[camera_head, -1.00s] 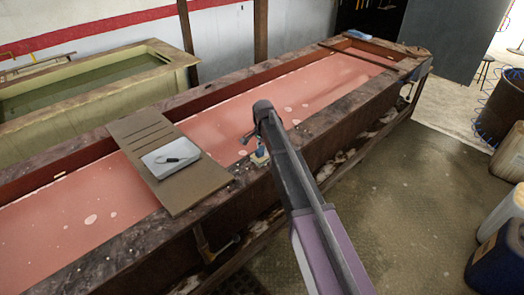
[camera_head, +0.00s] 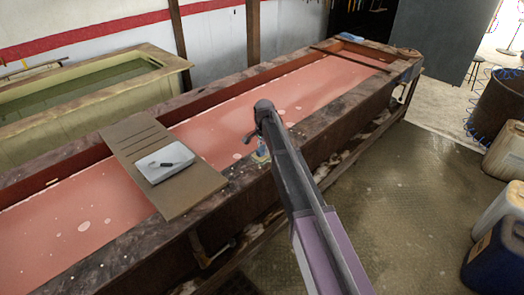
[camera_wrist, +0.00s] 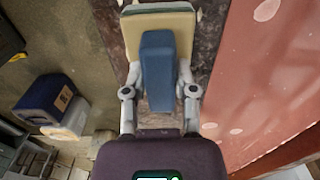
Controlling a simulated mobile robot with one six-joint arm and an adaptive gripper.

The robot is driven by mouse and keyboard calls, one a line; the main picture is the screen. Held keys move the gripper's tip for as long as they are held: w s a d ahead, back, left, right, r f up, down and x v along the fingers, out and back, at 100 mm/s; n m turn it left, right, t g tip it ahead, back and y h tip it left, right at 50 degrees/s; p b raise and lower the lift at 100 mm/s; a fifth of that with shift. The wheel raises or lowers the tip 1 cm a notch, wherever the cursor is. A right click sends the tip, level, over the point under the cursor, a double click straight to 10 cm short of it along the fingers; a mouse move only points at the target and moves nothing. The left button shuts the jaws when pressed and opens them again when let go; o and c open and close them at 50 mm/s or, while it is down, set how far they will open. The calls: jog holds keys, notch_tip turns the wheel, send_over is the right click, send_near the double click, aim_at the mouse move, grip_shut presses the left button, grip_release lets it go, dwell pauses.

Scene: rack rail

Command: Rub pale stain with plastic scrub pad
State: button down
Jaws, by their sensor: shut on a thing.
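My gripper (camera_wrist: 158,78) is shut on the scrub pad, which has a blue block-shaped grip (camera_wrist: 158,62) and a cream pad face (camera_wrist: 160,20). In the wrist view the pad is over the dark, mottled rim of the long tank. I cannot tell whether the pad touches the rim. In the head view my arm hides most of the gripper, and a bit of the blue grip (camera_head: 261,155) shows beside the rim (camera_head: 240,172). Whitish marks lie on the rim around the pad. I cannot tell which is the pale stain, and the pad may hide part of it.
The tank holds pinkish-red liquid (camera_head: 215,128) with pale spots. A brown board (camera_head: 192,190) lies across it, bearing a white tray (camera_head: 150,174) with a dark item. A green-filled tank (camera_head: 90,95) stands behind. Containers (camera_head: 497,255) stand at right; the floor (camera_head: 400,190) between is clear.

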jog(key=shift+w+d, duration=0.1)
jog(key=shift+w, duration=0.05)
jog(key=shift+w+d, duration=1.1)
jog(key=shift+w, duration=0.25)
jog(key=shift+w+d, duration=1.25)
jog(key=shift+w, duration=0.1)
jog(key=shift+w, duration=0.1)
jog(key=shift+s+a+f, duration=0.1)
jog(key=shift+s+a, duration=0.55)
jog(key=shift+s, duration=0.15)
jog(key=shift+s+a, duration=0.6)
jog(key=shift+s, duration=0.2)
jog(key=shift+s+a, duration=0.1)
jog(key=shift+s+a, duration=1.15)
jog(key=shift+s, duration=0.1)
